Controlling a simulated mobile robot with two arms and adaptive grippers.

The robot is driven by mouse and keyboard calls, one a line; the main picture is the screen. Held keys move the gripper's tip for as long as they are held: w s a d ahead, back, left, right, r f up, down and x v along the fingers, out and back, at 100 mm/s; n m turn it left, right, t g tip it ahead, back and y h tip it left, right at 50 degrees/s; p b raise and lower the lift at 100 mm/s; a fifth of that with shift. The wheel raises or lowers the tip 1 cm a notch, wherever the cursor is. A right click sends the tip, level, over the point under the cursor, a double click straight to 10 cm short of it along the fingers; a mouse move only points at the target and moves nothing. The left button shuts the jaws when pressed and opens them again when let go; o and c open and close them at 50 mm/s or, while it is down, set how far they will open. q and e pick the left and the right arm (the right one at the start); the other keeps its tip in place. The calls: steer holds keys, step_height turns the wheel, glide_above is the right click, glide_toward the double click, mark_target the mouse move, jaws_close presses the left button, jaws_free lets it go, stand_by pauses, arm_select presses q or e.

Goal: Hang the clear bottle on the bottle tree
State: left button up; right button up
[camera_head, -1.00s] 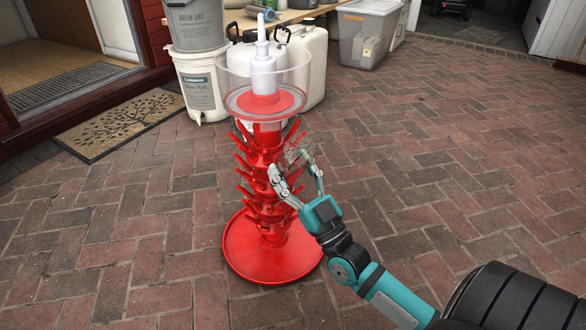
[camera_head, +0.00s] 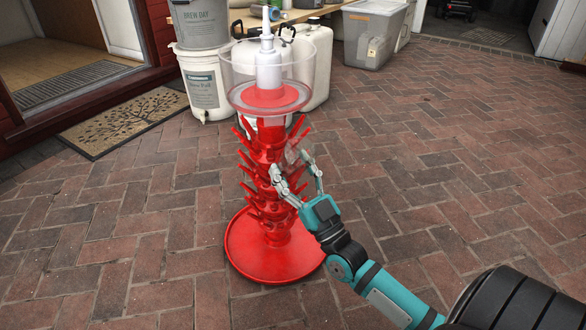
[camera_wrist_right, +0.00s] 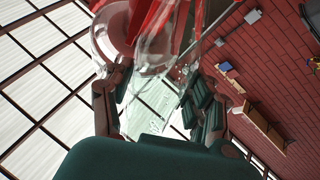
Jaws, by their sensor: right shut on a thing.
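The red bottle tree (camera_head: 268,262) stands upright on the brick paving, with tiers of angled pegs and a clear bowl with a white pump on top. My right gripper (camera_head: 297,163) is at the tree's right side, beside its pegs. It is shut on the clear bottle (camera_head: 293,154), which is faint in the head view. In the right wrist view the clear bottle (camera_wrist_right: 155,55) lies between the fingers, its far end close to the red pegs (camera_wrist_right: 168,20). I cannot tell whether a peg is inside the bottle's neck. My left gripper is not in view.
White buckets (camera_head: 203,85) and a white jug (camera_head: 312,65) stand behind the tree. A grey storage bin (camera_head: 372,35) stands further back. A doormat (camera_head: 125,120) lies at the left. The paving to the right is clear.

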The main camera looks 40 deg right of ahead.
steer(key=shift+r, duration=0.1)
steer(key=o, duration=1.5)
steer(key=shift+s, duration=0.1)
steer(key=shift+s+f, duration=0.2)
steer(key=shift+f, duration=0.15)
steer(key=v, duration=1.1)
steer(key=shift+s, duration=0.15)
steer(key=shift+s, duration=0.1)
